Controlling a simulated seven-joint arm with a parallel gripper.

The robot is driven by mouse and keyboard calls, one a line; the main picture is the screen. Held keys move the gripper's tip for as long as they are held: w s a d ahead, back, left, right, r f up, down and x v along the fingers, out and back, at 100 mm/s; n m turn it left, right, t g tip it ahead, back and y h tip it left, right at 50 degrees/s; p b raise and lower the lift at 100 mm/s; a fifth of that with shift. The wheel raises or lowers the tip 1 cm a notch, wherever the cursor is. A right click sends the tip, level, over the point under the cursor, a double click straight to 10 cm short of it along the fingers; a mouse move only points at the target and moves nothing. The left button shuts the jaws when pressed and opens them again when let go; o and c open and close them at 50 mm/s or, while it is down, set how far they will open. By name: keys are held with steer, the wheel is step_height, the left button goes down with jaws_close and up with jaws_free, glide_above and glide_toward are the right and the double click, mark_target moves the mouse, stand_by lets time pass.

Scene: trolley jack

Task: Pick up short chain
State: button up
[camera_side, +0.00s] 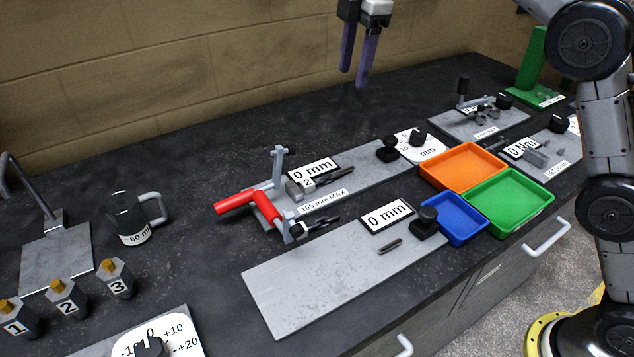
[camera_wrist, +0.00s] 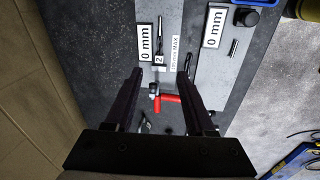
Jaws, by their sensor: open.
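My gripper (camera_side: 354,76) hangs open and empty above the back of the bench, high over the plates. Its two long purple-dark fingers also show apart in the wrist view (camera_wrist: 160,73). I cannot make out a short chain for certain. A dark, thin piece (camera_side: 322,223) lies by the red-handled tool at the plate's edge. Another dark, thin piece (camera_side: 336,176) lies beside the "0 mm" label; I cannot tell if either is a chain. A small grey pin (camera_side: 390,246) lies on the front plate. My gripper touches none of these.
Red handles (camera_side: 237,201) and an upright lever stand on the middle plate. Orange (camera_side: 463,165), green (camera_side: 508,202) and blue (camera_side: 455,218) trays sit right of the plates. A glass mug (camera_side: 130,218) and numbered blocks (camera_side: 68,298) are at left. The bench's back strip is clear.

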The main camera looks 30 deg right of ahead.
steer(key=w+a+f, duration=0.3)
steer(key=f, duration=0.3)
steer(key=g, duration=0.2)
glide_above(317, 180)
step_height(317, 180, down, 6)
steer(key=shift+n, duration=0.4)
step_height(317, 180, down, 13)
steer(key=shift+f, duration=0.1)
jaws_close()
